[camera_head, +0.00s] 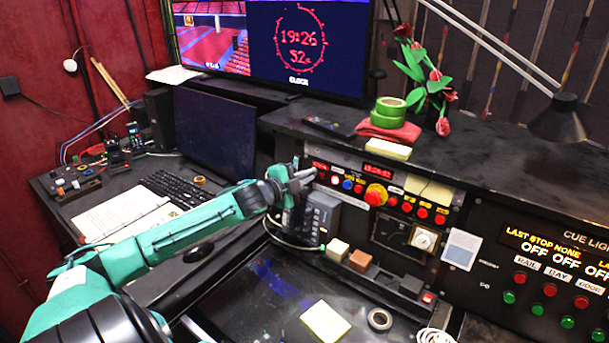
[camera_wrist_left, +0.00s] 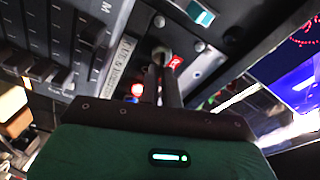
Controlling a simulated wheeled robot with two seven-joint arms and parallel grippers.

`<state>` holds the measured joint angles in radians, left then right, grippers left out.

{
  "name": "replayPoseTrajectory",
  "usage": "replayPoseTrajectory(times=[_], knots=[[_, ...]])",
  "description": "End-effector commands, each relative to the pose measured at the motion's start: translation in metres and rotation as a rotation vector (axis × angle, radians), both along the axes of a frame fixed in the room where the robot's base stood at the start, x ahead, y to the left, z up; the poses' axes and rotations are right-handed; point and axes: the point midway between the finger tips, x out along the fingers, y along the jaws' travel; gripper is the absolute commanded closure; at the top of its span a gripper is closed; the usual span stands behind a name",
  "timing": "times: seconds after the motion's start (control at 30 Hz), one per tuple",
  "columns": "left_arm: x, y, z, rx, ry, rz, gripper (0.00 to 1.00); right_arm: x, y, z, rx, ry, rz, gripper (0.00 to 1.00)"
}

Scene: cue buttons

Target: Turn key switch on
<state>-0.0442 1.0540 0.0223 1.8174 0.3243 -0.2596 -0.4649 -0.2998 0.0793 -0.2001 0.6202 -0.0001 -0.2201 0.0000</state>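The control panel (camera_head: 395,203) on the desk carries a row of lit buttons and small displays. My left gripper (camera_head: 306,178) is at the left end of this panel, in front of the key switch, and hides it in the head view. In the left wrist view, my left gripper (camera_wrist_left: 161,68) has its two dark fingers close together, with the pale rounded head of the key switch (camera_wrist_left: 162,51) at their tips. The fingers look shut on it, though the contact is small and dark. My right gripper is in neither view.
A grey slider box (camera_head: 321,217) stands just beside the left gripper. A red mushroom button (camera_head: 375,195) and smaller buttons are to the right on the panel. Green tape rolls (camera_head: 389,111) and a flower sit on the ledge above. A monitor (camera_head: 215,133) stands behind the arm.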

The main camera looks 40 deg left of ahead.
Motion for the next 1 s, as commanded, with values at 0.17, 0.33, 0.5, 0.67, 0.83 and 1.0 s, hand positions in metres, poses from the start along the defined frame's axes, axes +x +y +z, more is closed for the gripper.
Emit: replayPoseTrajectory(times=[0.17, 0.33, 0.5, 0.67, 0.83, 1.0], knots=[[-0.0003, -0.0005, -0.0011, 0.141, 0.02, -0.022, 1.0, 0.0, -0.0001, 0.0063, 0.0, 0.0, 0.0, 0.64], [-0.0005, -0.0007, -0.0024, 0.244, 0.03, -0.037, 1.0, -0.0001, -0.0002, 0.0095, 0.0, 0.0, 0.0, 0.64], [-0.0006, -0.0009, -0.0034, 0.311, 0.038, -0.047, 1.0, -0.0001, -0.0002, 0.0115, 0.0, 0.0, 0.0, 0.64], [-0.0005, -0.0009, -0.0039, 0.347, 0.041, -0.052, 1.0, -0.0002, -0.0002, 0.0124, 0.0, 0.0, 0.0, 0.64], [-0.0005, -0.0008, -0.0041, 0.36, 0.043, -0.054, 1.0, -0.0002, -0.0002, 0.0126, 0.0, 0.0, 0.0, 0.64], [-0.0005, -0.0009, -0.0043, 0.361, 0.043, -0.054, 1.0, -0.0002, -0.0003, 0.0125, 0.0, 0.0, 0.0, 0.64]])
